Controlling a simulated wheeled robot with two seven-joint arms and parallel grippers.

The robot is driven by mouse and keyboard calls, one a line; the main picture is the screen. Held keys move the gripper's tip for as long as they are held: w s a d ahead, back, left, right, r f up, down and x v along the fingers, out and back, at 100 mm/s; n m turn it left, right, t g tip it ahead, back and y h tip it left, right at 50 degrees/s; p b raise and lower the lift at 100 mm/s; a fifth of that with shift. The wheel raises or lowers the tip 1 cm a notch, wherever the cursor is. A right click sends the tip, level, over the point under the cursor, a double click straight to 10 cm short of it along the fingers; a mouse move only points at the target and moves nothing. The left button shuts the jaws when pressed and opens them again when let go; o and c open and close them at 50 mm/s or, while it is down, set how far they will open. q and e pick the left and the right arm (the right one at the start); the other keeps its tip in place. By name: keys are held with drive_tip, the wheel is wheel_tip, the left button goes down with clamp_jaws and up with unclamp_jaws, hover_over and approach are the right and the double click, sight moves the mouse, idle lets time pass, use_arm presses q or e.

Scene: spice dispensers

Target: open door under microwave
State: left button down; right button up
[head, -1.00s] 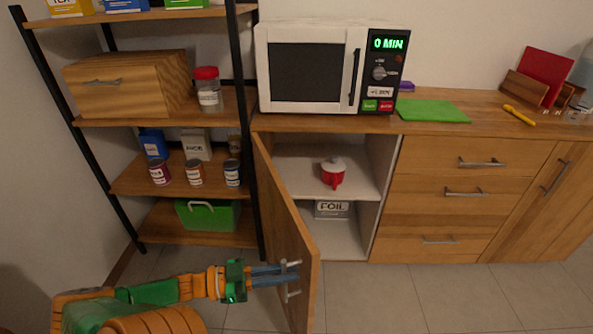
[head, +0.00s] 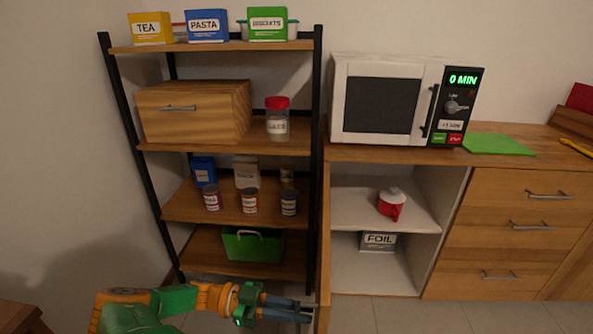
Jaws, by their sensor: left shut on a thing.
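The microwave (head: 400,100) stands on the wooden counter. Below it, the cabinet door (head: 325,245) stands wide open, swung out toward me and seen nearly edge-on along the left side of the cabinet. My left gripper (head: 300,311) is at the door's lower front part and is shut on the door handle (head: 310,306), which is mostly hidden by the fingers. Inside the cabinet, a red pot with a pale lid (head: 391,204) sits on the shelf (head: 352,211) and a foil box (head: 378,241) sits below. My right gripper is not in view.
A shelf rack with black posts (head: 318,120) stands just left of the open door and holds boxes, jars, cans and a green bin (head: 252,245). Drawers (head: 520,232) are right of the cabinet. A green board (head: 498,145) lies on the counter.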

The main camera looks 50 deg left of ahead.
use_arm(q)
drive_tip(key=shift+f, duration=0.15)
drive_tip(key=c, duration=0.9)
unclamp_jaws()
drive_tip(key=b+v, duration=0.1)
drive_tip(key=v, duration=0.6)
drive_tip(key=shift+b, duration=0.3)
